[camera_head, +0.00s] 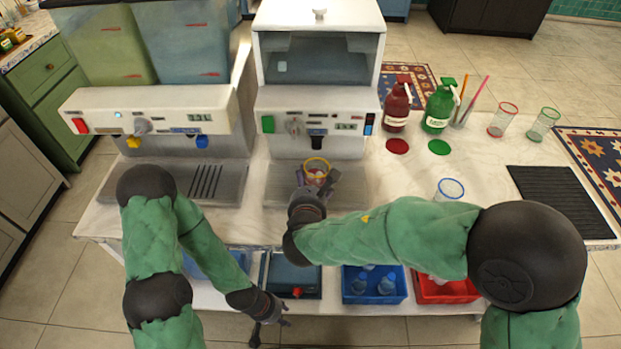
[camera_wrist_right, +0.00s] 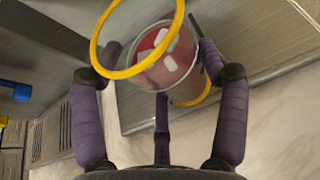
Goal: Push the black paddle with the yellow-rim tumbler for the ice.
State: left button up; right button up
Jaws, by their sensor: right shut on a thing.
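The yellow-rim tumbler (camera_head: 316,171) is clear, with red contents and pale blocks like ice cubes inside, seen in the right wrist view (camera_wrist_right: 165,62). My right gripper (camera_head: 314,184) is shut around its side and holds it above the drip tray of the right machine. The black paddle (camera_head: 317,141) is on that machine's front, just above and behind the tumbler's rim in the head view. I cannot tell whether the rim touches it. My left gripper (camera_head: 270,318) is low at the front, below the countertop, its fingers spread and empty.
The left machine (camera_head: 160,118) has yellow and blue paddles. Red (camera_head: 397,108) and green (camera_head: 439,106) pump bottles stand at right, with red-rim (camera_head: 502,119) and green-rim (camera_head: 543,123) tumblers. A blue-rim tumbler (camera_head: 450,189) stands near my right forearm. Bins fill the lower shelf.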

jog(key=shift+s+p, duration=0.35)
jog(key=shift+s, duration=3.65)
jog(key=shift+r, duration=0.1)
